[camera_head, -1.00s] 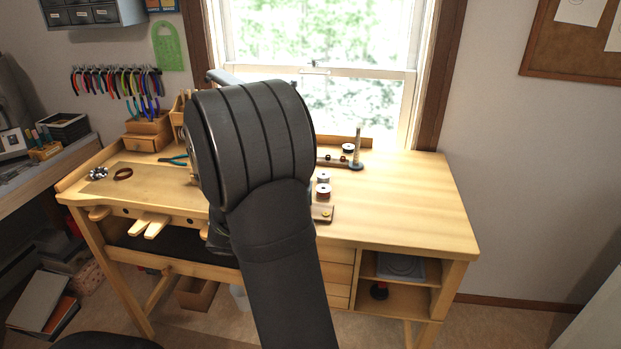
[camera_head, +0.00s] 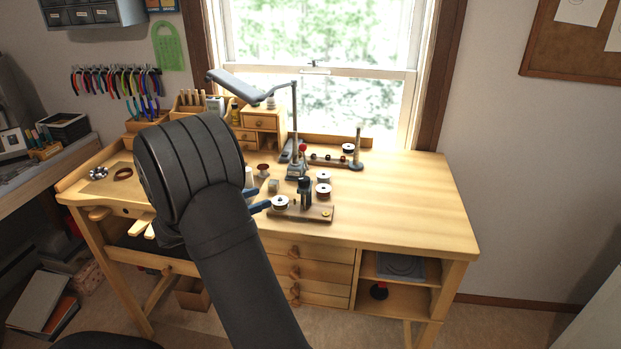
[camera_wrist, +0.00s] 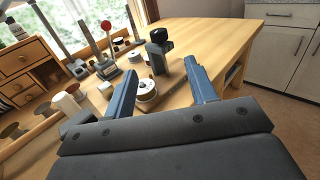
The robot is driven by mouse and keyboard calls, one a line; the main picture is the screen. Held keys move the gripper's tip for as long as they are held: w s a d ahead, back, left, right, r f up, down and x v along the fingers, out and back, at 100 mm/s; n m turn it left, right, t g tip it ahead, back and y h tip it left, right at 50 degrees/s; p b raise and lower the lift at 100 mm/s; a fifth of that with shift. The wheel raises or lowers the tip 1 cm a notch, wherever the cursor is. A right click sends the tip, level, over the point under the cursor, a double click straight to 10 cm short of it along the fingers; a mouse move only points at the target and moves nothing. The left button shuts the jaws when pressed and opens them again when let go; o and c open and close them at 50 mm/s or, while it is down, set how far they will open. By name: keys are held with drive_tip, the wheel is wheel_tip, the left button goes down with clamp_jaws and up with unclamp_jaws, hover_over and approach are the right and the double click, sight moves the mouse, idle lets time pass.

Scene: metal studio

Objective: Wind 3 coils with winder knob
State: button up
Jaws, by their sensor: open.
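The winder stands near the bench's front edge, on a wooden base (camera_head: 318,214). It carries a white-rimmed spool (camera_head: 280,202) at its left end and a dark upright post (camera_head: 305,192) beside it. A brass disc (camera_head: 326,212) sits at the base's right end. In the wrist view the post has a rounded black top (camera_wrist: 160,35); I cannot tell which part is the winder knob. My gripper (camera_head: 264,198) is open, with its blue fingers just left of the spool. In the wrist view the spool (camera_wrist: 147,92) shows between the fingers, nearer the left one; touching is unclear.
Two loose spools (camera_head: 323,182) stand behind the winder. A red-topped tool (camera_head: 302,150), a lamp (camera_head: 236,85) and a small drawer box (camera_head: 262,125) stand farther back. The right side of the bench top (camera_head: 415,195) is clear.

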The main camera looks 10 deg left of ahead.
sight(309, 178)
drive_tip(key=x, duration=1.7)
drive_tip(key=shift+w+r, duration=0.15)
drive_tip(key=shift+r, duration=0.1)
drive_tip(key=c, duration=1)
